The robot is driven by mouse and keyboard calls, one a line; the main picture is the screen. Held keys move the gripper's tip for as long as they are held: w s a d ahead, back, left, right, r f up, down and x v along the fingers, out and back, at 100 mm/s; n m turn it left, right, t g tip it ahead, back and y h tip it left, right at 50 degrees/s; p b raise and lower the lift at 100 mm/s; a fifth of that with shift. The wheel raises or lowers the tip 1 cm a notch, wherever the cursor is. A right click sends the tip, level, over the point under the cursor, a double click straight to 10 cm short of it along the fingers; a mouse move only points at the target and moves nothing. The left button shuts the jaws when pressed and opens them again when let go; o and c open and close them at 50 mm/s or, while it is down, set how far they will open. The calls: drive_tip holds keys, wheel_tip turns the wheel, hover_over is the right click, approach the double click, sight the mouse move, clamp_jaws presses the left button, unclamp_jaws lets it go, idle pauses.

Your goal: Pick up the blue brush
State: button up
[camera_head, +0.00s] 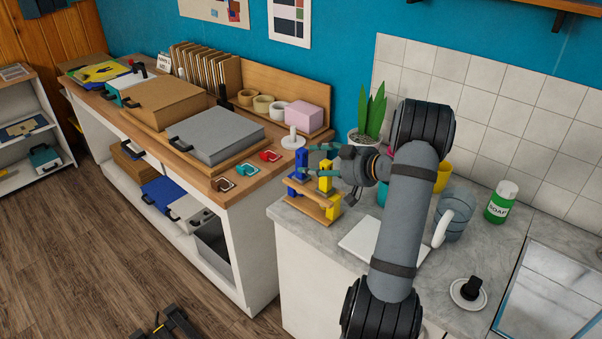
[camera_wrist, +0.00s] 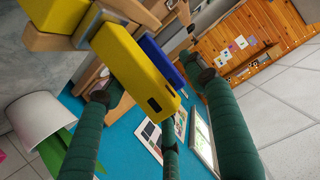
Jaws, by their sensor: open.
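The blue brush (camera_head: 301,167) stands upright in a small wooden rack (camera_head: 312,208) on the counter's left end. A yellow brush (camera_head: 326,176) stands in the same rack, to its right. My gripper (camera_head: 312,160) is open at the rack, its green fingers reaching left around the upper handles. In the wrist view the yellow brush (camera_wrist: 138,68) is large and near, between the spread fingers. The blue brush (camera_wrist: 160,62) shows just behind it, partly covered. I cannot tell whether a finger touches either brush. The brushes' lower parts are mostly hidden in the wrist view.
A potted plant (camera_head: 372,112) stands behind my gripper. A glass pitcher (camera_head: 455,215), a soap bottle (camera_head: 502,202) and a sink (camera_head: 553,290) are to the right. The wooden worktop (camera_head: 262,140) at left holds a grey box (camera_head: 215,134) and small red items (camera_head: 270,156).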

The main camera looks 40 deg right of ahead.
sight(307, 161)
drive_tip(key=p+x, duration=0.1)
drive_tip(key=x, duration=0.4)
drive_tip(key=shift+w+d, duration=0.1)
drive_tip(key=shift+w, duration=0.25)
drive_tip(key=shift+s, duration=0.1)
drive_tip(key=shift+c, duration=0.2)
drive_tip(key=c, duration=1.1)
drive_tip(key=shift+c, duration=0.5)
wheel_tip(307, 161, up, 10)
drive_tip(key=shift+r+p, duration=0.1)
drive_tip(key=shift+p, duration=0.25)
